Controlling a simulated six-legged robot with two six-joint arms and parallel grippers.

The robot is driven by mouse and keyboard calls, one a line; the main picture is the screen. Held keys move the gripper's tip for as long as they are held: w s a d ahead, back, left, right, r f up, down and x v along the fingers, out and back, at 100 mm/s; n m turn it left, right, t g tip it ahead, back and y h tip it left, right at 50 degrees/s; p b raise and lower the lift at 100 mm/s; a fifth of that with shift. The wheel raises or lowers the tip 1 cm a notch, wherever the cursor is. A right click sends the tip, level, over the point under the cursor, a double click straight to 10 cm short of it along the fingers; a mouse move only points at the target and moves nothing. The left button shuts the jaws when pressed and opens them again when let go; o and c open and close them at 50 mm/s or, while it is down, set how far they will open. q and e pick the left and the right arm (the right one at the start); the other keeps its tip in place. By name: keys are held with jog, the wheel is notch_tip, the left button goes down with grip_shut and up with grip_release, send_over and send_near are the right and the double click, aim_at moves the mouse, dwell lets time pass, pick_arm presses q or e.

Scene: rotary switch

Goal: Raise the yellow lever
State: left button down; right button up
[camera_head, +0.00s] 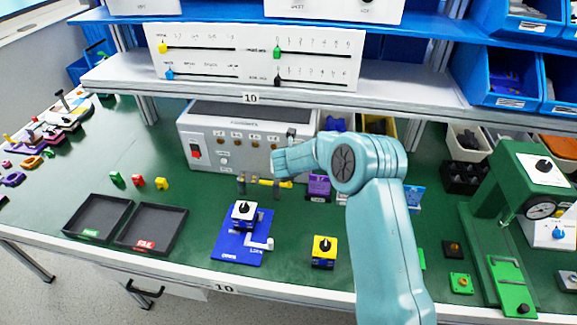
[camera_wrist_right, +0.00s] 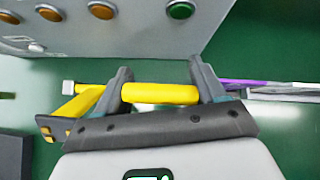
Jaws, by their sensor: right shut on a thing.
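The yellow lever (camera_head: 263,182) lies roughly level in front of the grey control box. In the right wrist view its yellow bar (camera_wrist_right: 158,93) spans the space between my two dark fingers, and a slanted yellow part (camera_wrist_right: 82,103) shows to the left. My right gripper (camera_head: 259,185) is shut on the lever, with one finger at each end of the visible bar; it also shows in the wrist view (camera_wrist_right: 163,88). The lever's mount is not clear. The control box (camera_head: 222,155) has a red switch and a row of orange buttons. My left gripper is not in view.
A shelf (camera_head: 390,105) with a slider panel (camera_head: 205,65) stands above. A blue base with a rotary switch (camera_head: 241,235), a yellow switch block (camera_head: 323,252) and two black trays (camera_head: 152,207) lie nearer. A green press (camera_head: 510,200) stands right.

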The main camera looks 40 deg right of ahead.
jog(key=shift+s+d+f, duration=0.1)
jog(key=shift+s+f, duration=0.05)
jog(key=shift+f, duration=0.1)
jog(key=o, duration=1.4)
jog(key=shift+o, duration=0.2)
jog(key=shift+d, duration=0.1)
jog(key=shift+a+r, duration=0.35)
jog(key=shift+r, duration=0.1)
jog(key=b+v, duration=0.1)
jog(key=v, duration=1.4)
jog(key=shift+s+b, duration=0.2)
jog(key=shift+b, duration=0.1)
jog(key=shift+d, duration=0.1)
